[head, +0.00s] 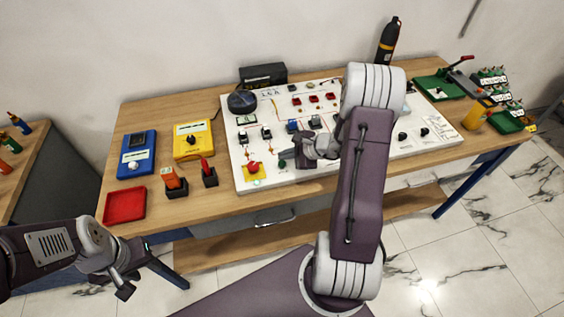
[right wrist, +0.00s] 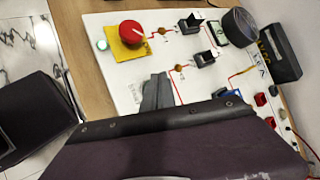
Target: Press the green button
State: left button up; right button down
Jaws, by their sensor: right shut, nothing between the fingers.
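The green button (right wrist: 102,45) is a small round green disc with a pale rim on the white panel (right wrist: 120,85). It sits beside the yellow plate (right wrist: 118,52) that carries a red mushroom knob (right wrist: 131,33). In the head view the green button (head: 257,183) is a small green spot near the panel's front left corner. My right gripper (head: 284,163) is shut and empty, over the panel to the right of the red knob and apart from the button. It also shows in the right wrist view (right wrist: 157,92). My left gripper (head: 125,288) is low at the left, off the table; its jaw opening is unclear.
Black switches (right wrist: 203,57) stand on the panel near the red knob. Left of the panel are a yellow meter (head: 193,140), a blue meter (head: 137,154), a red tray (head: 125,206) and tools in holders (head: 209,173). My right arm hides part of the panel.

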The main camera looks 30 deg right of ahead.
aim_at(285, 164)
dwell(0.8)
jog(key=shift+f+b, duration=0.45)
jog(key=shift+b, duration=0.25)
jog(key=shift+f+b, duration=0.55)
jog(key=shift+b, duration=0.15)
dwell(0.5)
jog(key=shift+r, duration=0.15)
jog(key=shift+r+p, duration=0.6)
jog(key=shift+r, duration=0.25)
notch_tip(285, 164, up, 5)
jog(key=p, duration=0.3)
jog(key=shift+p, duration=0.4)
